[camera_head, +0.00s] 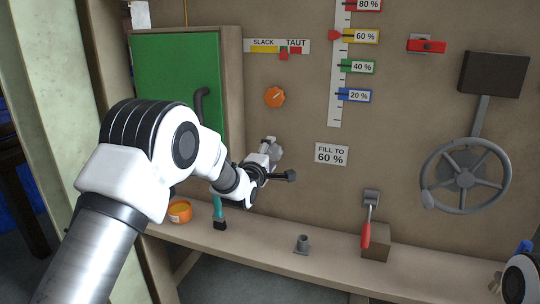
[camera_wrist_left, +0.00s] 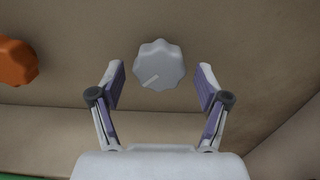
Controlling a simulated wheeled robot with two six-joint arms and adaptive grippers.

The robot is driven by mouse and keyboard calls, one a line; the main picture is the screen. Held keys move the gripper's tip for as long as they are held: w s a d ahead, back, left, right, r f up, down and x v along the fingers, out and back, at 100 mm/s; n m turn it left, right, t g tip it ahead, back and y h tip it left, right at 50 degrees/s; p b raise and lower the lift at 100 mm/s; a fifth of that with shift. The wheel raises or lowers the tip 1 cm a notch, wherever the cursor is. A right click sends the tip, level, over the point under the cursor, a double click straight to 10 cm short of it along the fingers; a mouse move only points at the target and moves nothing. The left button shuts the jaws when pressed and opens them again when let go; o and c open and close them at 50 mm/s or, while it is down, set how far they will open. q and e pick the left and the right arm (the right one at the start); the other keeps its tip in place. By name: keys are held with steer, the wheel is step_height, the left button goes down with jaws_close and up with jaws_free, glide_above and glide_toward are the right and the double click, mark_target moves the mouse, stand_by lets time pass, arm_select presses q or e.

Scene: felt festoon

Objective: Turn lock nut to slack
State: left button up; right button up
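The lock nut appears to be the grey lobed knob (camera_wrist_left: 159,64) in the left wrist view, with a pale line on its face pointing to the lower left. In the head view it is a pale knob (camera_head: 276,151) partly hidden by my left gripper (camera_head: 277,160). In the wrist view my left gripper (camera_wrist_left: 160,88) is open, its fingers on either side of and slightly below the knob, with gaps on both sides. The slack/taut scale (camera_head: 264,49) has a red pointer (camera_head: 283,56) near its middle. My right gripper is barely visible (camera_head: 496,282) at the bottom right.
An orange knob (camera_head: 274,97) is on the panel above the left gripper; it also shows in the wrist view (camera_wrist_left: 15,62). A green door (camera_head: 175,75) is at the left. A handwheel (camera_head: 465,178) is at the right.

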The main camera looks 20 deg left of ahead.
arm_select(q)
steer(key=s, duration=1.2)
steer(key=shift+a, duration=0.2)
